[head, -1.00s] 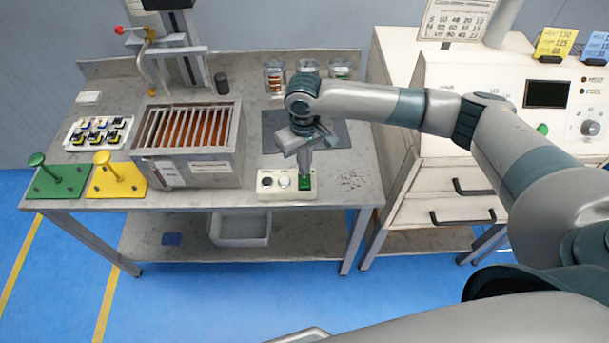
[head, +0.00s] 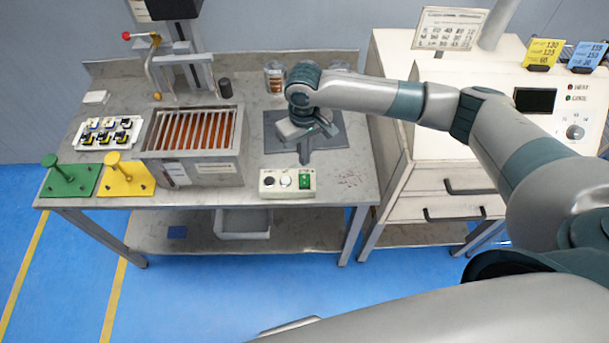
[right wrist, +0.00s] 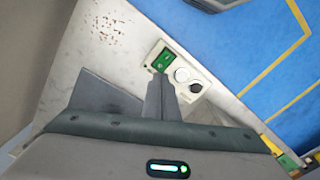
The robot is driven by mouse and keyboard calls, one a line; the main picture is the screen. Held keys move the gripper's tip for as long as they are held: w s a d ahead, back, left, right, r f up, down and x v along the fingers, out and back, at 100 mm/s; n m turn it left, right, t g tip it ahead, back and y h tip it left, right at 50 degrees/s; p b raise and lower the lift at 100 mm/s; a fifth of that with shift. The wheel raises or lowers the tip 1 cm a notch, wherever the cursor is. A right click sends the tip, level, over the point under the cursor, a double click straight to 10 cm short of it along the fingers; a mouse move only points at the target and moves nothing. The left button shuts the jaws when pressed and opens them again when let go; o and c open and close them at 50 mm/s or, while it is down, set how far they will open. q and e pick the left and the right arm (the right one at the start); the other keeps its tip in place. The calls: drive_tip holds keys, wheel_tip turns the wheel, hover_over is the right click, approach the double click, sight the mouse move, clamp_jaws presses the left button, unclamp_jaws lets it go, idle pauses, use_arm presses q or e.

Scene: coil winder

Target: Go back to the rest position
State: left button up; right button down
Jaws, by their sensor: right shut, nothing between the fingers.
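My right gripper (head: 305,157) is shut and empty. In the head view it hangs over the grey mat (head: 280,146) on the bench, behind the button box (head: 287,184). The button box is cream, with a dark button, a white button and a green switch, and the gripper is apart from it. In the right wrist view the shut fingers (right wrist: 159,80) point toward the button box (right wrist: 186,78), with its green switch nearest them. My left gripper is not in view.
The steel bench (head: 340,180) also holds a box with copper-coloured rods (head: 195,148), a green stand (head: 70,178), a yellow stand (head: 126,177), a tray of small parts (head: 107,133) and glass jars (head: 275,77). A white cabinet (head: 425,190) with drawers stands right of the bench.

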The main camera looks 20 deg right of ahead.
idle(0.6)
drive_tip(key=s+a+f+n+t+y, duration=0.2)
drive_tip(key=s+a+f+n+y, duration=0.15)
drive_tip(key=s+a, duration=1)
drive_tip(key=s+d+f+m+t+h, duration=0.2)
drive_tip(key=s+d+m+h, duration=0.15)
drive_tip(key=s+d, duration=1.55)
wheel_tip(320, 180, down, 32)
drive_tip(key=g+b, duration=0.2)
drive_tip(key=b, duration=0.2)
drive_tip(key=s+d+f+b, duration=0.1)
drive_tip(key=s+f+b, duration=0.1)
drive_tip(key=s+f, duration=0.7)
drive_tip(key=s+d+f+g+b, duration=0.1)
drive_tip(key=s+d+f+b, duration=0.1)
drive_tip(key=s+f, duration=0.7)
wheel_tip(320, 180, down, 4)
drive_tip(key=shift+d+f, duration=0.15)
drive_tip(key=shift+d, duration=0.15)
